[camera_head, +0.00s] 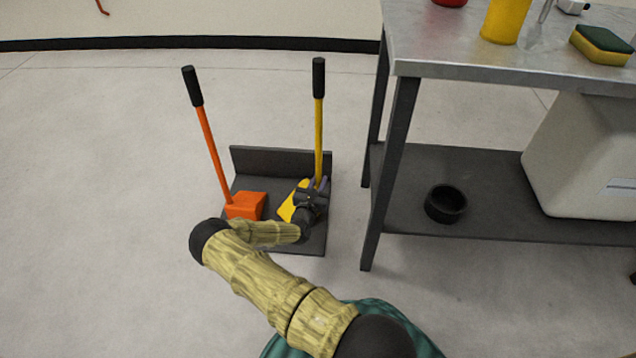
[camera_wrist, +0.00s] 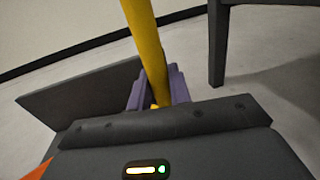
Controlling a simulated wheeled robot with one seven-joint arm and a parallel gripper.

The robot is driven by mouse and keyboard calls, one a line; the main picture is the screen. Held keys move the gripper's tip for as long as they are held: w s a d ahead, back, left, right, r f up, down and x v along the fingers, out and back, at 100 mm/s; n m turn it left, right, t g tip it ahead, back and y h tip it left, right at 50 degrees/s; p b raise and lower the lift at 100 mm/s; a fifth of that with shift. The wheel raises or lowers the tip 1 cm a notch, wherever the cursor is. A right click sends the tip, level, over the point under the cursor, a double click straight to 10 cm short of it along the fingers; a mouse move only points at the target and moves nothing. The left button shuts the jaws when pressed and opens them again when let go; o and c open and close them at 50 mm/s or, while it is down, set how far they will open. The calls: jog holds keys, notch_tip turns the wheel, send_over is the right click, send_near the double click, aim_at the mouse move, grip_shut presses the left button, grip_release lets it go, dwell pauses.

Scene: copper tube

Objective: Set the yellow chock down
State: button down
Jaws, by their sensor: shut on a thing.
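The yellow chock (camera_head: 290,204) has a wedge foot and a tall yellow handle with a black grip. It is at the right side of a dark floor stand (camera_head: 260,158), and its handle stands upright. My gripper (camera_head: 317,188) is shut on the chock's handle, low down near the wedge. In the wrist view the yellow handle (camera_wrist: 147,45) rises between the purple fingers (camera_wrist: 152,90). My gripper hides part of the wedge, and I cannot tell whether its underside touches the stand.
An orange chock (camera_head: 245,205) with a leaning handle is on the stand's left side. A metal table (camera_head: 430,50) stands to the right, with a black bowl (camera_head: 445,204) and a pale bin (camera_head: 585,160) on its lower shelf. The floor left of the stand is clear.

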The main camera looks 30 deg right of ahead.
jog(key=shift+w+r, duration=0.1)
jog(key=shift+r, duration=0.15)
jog(key=c, duration=1.6)
grip_release()
jog(key=shift+f, duration=0.3)
jog(key=o, duration=0.3)
jog(key=shift+r, duration=0.1)
jog(key=shift+s+a+r, duration=0.1)
jog(key=shift+s+a, duration=0.05)
jog(key=shift+s, duration=0.1)
jog(key=p+v, duration=0.6)
jog(key=v, duration=0.5)
jog(key=shift+s+a+p, duration=0.2)
jog(key=shift+a+p, duration=0.05)
jog(key=shift+p, duration=0.05)
